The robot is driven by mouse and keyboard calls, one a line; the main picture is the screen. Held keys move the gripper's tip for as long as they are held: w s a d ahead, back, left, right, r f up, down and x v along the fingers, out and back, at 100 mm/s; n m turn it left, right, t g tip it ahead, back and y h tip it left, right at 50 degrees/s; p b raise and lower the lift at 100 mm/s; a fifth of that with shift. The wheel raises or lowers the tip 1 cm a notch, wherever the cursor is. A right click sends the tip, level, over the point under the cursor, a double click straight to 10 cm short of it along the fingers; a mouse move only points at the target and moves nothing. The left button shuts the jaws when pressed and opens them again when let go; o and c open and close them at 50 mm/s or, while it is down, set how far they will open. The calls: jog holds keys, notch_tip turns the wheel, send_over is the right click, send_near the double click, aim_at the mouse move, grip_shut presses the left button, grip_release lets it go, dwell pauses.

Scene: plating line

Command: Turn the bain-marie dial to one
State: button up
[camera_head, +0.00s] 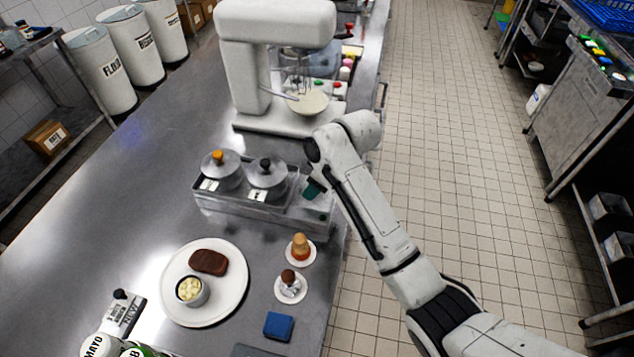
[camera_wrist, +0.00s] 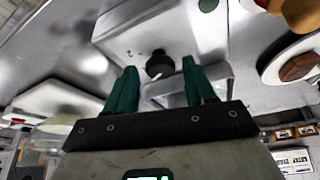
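The bain-marie (camera_head: 262,212) is a grey metal unit on the steel counter, holding two lidded pots. In the wrist view its pale front panel (camera_wrist: 128,38) carries a round black dial (camera_wrist: 160,64) with a small light mark near its lower edge. The numbers around it are not readable. My gripper (camera_head: 313,189) is at the right end of the bain-marie. In the wrist view its two green fingers (camera_wrist: 159,68) are apart, with the dial seen between their tips. Whether they touch it I cannot tell. The dial is hidden in the head view.
A white stand mixer (camera_head: 252,75) stands behind the bain-marie. In front are a plate (camera_head: 233,294) with meat and a small cup, two saucers (camera_head: 309,258) with small items, and a blue block (camera_head: 278,326). The tiled aisle (camera_head: 460,180) on the right is clear.

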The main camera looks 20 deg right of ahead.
jog(key=shift+o, duration=0.3)
jog(key=b+v, duration=0.1)
jog(key=v, duration=0.9)
jog(key=shift+r+b, duration=0.35)
jog(key=shift+r, duration=0.05)
jog(key=shift+d, duration=0.1)
jog(key=s+f+m+g+b, duration=0.15)
jog(key=s+f+m, duration=0.25)
jog(key=s+f, duration=1.2)
jog(key=s+d+f+m+h+b, duration=0.1)
jog(key=s+d+f+m, duration=0.1)
jog(key=s, duration=0.7)
jog(key=s+d+f+m+g+h+b, duration=0.1)
jog(key=s+d+f+m+h, duration=0.1)
jog(key=s, duration=0.8)
notch_tip(320, 180, down, 2)
jog(key=shift+d+m, duration=0.3)
jog(key=shift+d, duration=0.35)
jog(key=shift+s, duration=0.1)
